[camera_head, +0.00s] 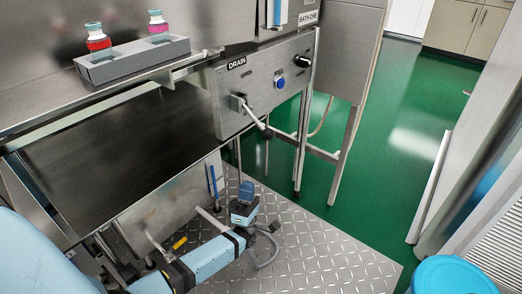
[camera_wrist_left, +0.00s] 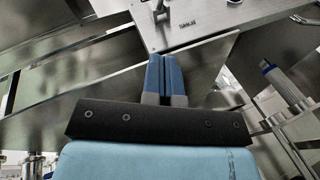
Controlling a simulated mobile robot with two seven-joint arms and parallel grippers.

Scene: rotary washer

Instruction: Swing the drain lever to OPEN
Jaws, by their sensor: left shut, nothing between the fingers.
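The drain lever (camera_head: 252,115) is a metal bar with a dark end. It sticks out and slants down to the right from a block on the steel panel (camera_head: 228,118), below a DRAIN label (camera_head: 237,63). My left gripper (camera_head: 246,190) is low, below the lever and apart from it, over the metal floor plate. Its blue fingers are shut with nothing between them. In the left wrist view the fingers (camera_wrist_left: 166,75) point up toward the panel, and a lever-like part (camera_wrist_left: 159,12) shows at the top edge. I see no OPEN marking. My right gripper is out of view.
A blue button (camera_head: 279,84) and a black knob (camera_head: 302,62) are on the panel, right of the lever. A grey rack (camera_head: 135,60) with two bottles stands upper left. Steel legs (camera_head: 304,135) stand right of the lever. Green floor beyond is clear; a blue lid (camera_head: 455,275) is lower right.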

